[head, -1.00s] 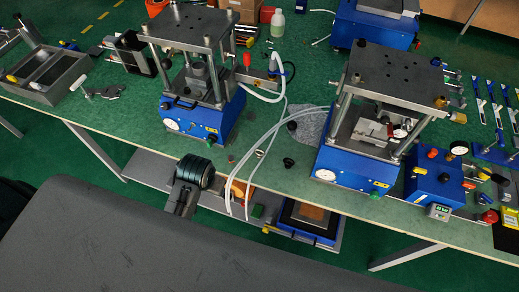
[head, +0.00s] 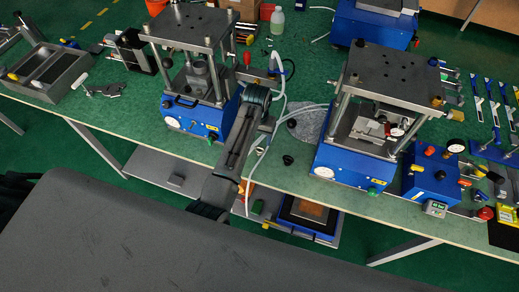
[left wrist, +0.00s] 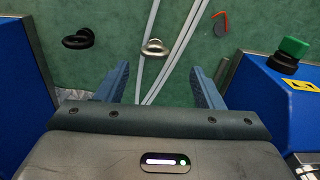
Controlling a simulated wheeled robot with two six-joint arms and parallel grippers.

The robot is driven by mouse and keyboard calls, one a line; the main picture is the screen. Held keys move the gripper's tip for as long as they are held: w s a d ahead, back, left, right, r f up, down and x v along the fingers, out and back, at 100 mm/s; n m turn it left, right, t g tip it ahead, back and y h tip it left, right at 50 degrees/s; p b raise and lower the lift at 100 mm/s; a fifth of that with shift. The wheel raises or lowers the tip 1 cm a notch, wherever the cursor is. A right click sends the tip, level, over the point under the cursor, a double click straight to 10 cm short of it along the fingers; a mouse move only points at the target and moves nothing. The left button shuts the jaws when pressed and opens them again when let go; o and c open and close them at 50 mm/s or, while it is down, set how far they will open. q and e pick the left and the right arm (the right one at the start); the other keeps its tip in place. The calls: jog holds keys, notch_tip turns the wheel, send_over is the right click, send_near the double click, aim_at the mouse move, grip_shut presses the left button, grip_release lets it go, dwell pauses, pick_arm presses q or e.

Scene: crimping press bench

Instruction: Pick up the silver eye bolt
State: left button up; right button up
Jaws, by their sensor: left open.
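The silver eye bolt (left wrist: 154,47) lies on the green bench top in the left wrist view, beside two pale hoses. My left gripper (left wrist: 160,84) is open and empty. Its two blue-grey fingers stand apart, with the eye bolt ahead of the gap between them, roughly centred. In the head view my left gripper (head: 263,124) is over the bench between the two presses, its fingers largely hidden. My right gripper is not in view.
A black eye bolt (left wrist: 78,40) lies left of the silver one in the wrist view; it also shows in the head view (head: 288,160). Blue presses (head: 195,118) and (head: 350,165) stand on both sides. White hoses (head: 279,105) run between them. A red-and-black hook-shaped item (left wrist: 221,22) lies nearby.

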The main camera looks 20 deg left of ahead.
aim_at(260, 148)
pick_arm(q)
notch_tip(260, 148, down, 2)
jog(key=shift+d+f+p, duration=0.1)
jog(key=shift+f+p, duration=0.4)
jog(key=shift+f, duration=0.05)
jog(key=f, duration=0.1)
jog(key=f+p, duration=0.1)
jog(key=f, duration=0.1)
jog(key=shift+d+f, duration=0.1)
jog(key=shift+d, duration=0.15)
jog(key=shift+f, duration=0.65)
jog(key=c, duration=1.1)
jog(key=shift+w+r+p, duration=0.1)
jog(key=shift+r+p, duration=0.15)
jog(key=shift+p, duration=0.2)
